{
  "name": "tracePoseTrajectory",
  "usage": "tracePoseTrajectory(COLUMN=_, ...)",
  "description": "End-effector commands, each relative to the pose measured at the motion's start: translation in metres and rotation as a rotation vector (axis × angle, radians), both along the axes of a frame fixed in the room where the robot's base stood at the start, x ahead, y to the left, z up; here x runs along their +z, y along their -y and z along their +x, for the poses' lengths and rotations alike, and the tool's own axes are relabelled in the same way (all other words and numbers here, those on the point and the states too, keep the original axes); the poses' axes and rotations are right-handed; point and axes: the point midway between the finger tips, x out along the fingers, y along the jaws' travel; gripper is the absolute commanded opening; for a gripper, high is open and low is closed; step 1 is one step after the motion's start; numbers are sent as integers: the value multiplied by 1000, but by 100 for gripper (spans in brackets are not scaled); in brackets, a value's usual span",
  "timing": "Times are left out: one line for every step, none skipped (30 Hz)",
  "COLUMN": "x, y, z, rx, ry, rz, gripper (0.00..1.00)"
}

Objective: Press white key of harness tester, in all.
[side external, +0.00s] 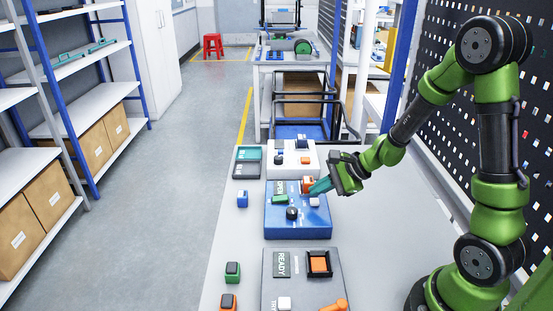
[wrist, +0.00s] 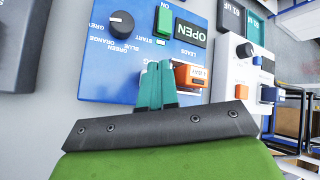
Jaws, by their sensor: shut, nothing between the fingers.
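The blue box (side external: 283,222), which seems to be the harness tester, carries an OPEN display (wrist: 191,31), a green key (side external: 280,199) and a black knob (side external: 292,213). A white key (side external: 314,202) sits at its right side; in the wrist view my fingers seem to hide it. An orange piece with a small label (side external: 308,184) sits close by and also shows in the wrist view (wrist: 190,76). My gripper (side external: 320,186) is shut and empty, its teal fingers over the box's right side by the white key. Contact cannot be told. The wrist view shows the fingertips (wrist: 158,70) over the blue panel.
A white box (side external: 270,168) with several keys stands behind. A grey box (side external: 310,275) with a READY display, an orange key and a white key stands in front. Loose blue (side external: 242,199), green (side external: 232,271) and orange (side external: 229,302) switches lie at left. Bare table is at right.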

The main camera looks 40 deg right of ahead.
Motion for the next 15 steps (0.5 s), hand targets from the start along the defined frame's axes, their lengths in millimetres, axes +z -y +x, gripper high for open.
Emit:
tracePoseTrajectory(x=0, y=0, z=0, rx=0, ry=0, rz=0, gripper=0)
tracePoseTrajectory(x=0, y=0, z=0, rx=0, ry=0, rz=0, gripper=0)
tracePoseTrajectory(x=0, y=0, z=0, rx=0, ry=0, rz=0, gripper=0)
tracePoseTrajectory(x=0, y=0, z=0, rx=0, ry=0, rz=0, gripper=0)
tracePoseTrajectory(x=-1, y=0, z=0, rx=0, ry=0, rz=0, gripper=0)
tracePoseTrajectory(x=-2, y=0, z=0, rx=-1, ry=0, rz=1, gripper=0)
tracePoseTrajectory(x=-3, y=0, z=0, rx=-1, ry=-1, rz=1, gripper=0)
tracePoseTrajectory(x=-4, y=0, z=0, rx=-1, ry=-1, rz=1, gripper=0)
tracePoseTrajectory(x=-5, y=0, z=0, rx=-1, ry=-1, rz=1, gripper=0)
tracePoseTrajectory(x=-7, y=0, z=0, rx=0, ry=-2, rz=1, gripper=0)
tracePoseTrajectory(x=-8, y=0, z=0, rx=0, ry=-2, rz=1, gripper=0)
tracePoseTrajectory(x=-8, y=0, z=0, rx=-1, ry=-1, rz=1, gripper=0)
tracePoseTrajectory(x=-9, y=0, z=0, rx=-1, ry=-1, rz=1, gripper=0)
tracePoseTrajectory(x=-9, y=0, z=0, rx=-1, ry=-1, rz=1, gripper=0)
tracePoseTrajectory(x=-9, y=0, z=0, rx=-1, ry=0, rz=1, gripper=0)
